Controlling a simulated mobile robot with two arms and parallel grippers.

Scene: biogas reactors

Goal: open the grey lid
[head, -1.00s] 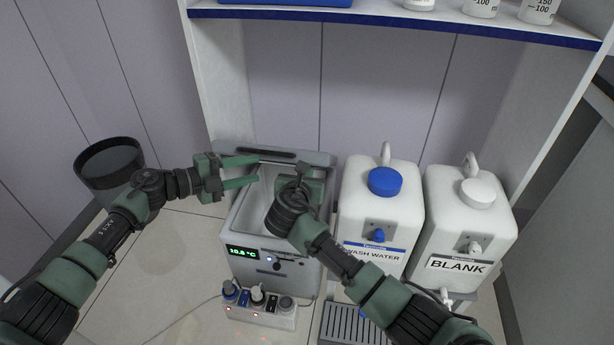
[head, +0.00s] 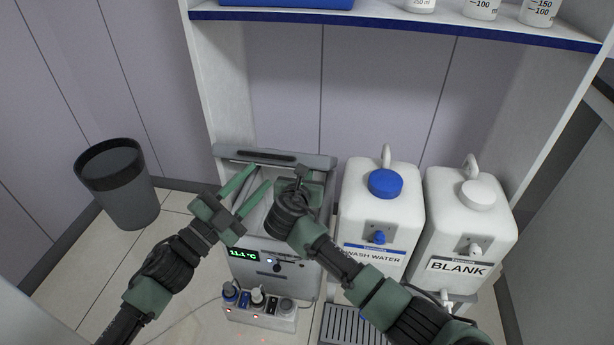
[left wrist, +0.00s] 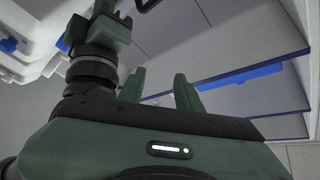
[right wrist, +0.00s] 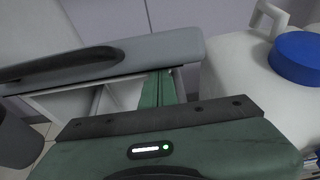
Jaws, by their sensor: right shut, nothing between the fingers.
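The grey lid (head: 320,160) of the box-shaped bath is raised at the back, with its dark handle slot along the top; it also shows in the right wrist view (right wrist: 150,55). The bath (head: 250,248) has an open top, a light inside and a green display reading about 11.1 °C. My right gripper (head: 303,172) is shut and empty over the right part of the opening, its fingers (right wrist: 158,88) just below the lid's edge; contact cannot be told. My left gripper (head: 260,175) is open and empty over the left part, fingers apart in the left wrist view (left wrist: 158,88).
A white wash water container (head: 350,205) with a blue cap stands close to the bath's right, then a BLANK container (head: 440,230). A power strip (head: 262,312) lies in front. A dark bin (head: 125,190) stands left. A shelf (head: 400,20) hangs above.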

